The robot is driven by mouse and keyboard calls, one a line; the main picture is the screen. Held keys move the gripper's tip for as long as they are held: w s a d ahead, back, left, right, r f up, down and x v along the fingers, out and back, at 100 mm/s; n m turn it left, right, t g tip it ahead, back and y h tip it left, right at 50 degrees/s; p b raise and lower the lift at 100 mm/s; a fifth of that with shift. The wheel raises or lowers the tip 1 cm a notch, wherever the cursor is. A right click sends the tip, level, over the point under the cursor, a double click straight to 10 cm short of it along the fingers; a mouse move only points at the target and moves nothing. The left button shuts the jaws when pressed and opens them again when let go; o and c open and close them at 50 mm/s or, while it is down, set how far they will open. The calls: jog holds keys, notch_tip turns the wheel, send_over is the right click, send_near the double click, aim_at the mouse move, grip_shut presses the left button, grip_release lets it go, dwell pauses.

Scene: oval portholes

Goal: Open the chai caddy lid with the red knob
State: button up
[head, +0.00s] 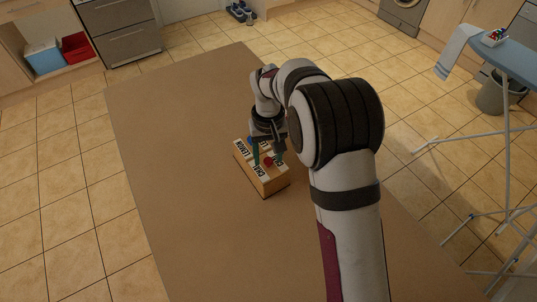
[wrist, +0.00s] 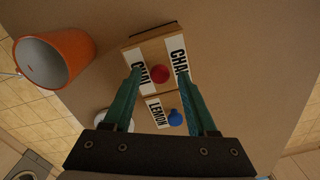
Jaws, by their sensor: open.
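The wooden caddy (head: 268,181) stands on the brown mat, and it also shows in the wrist view (wrist: 150,38). Its chai lid carries white CHAI labels and a round red knob (wrist: 160,74); the lid looks shut. The red knob also shows in the head view (head: 268,161). The lemon lid has a LEMON label (wrist: 158,113) and a blue knob (wrist: 175,118). My gripper (wrist: 159,72) is open, its green fingers on either side of the red knob in the wrist view. I cannot tell whether the fingertips are level with the knob or above it.
An orange cup (wrist: 75,50) stands left of the caddy in the wrist view, near the fingers. A white round object (wrist: 112,119) shows partly behind the left finger. The brown mat (head: 190,230) is clear in front and left of the caddy.

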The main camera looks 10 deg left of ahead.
jog(key=shift+f, duration=0.5)
grip_shut()
dwell(1.1)
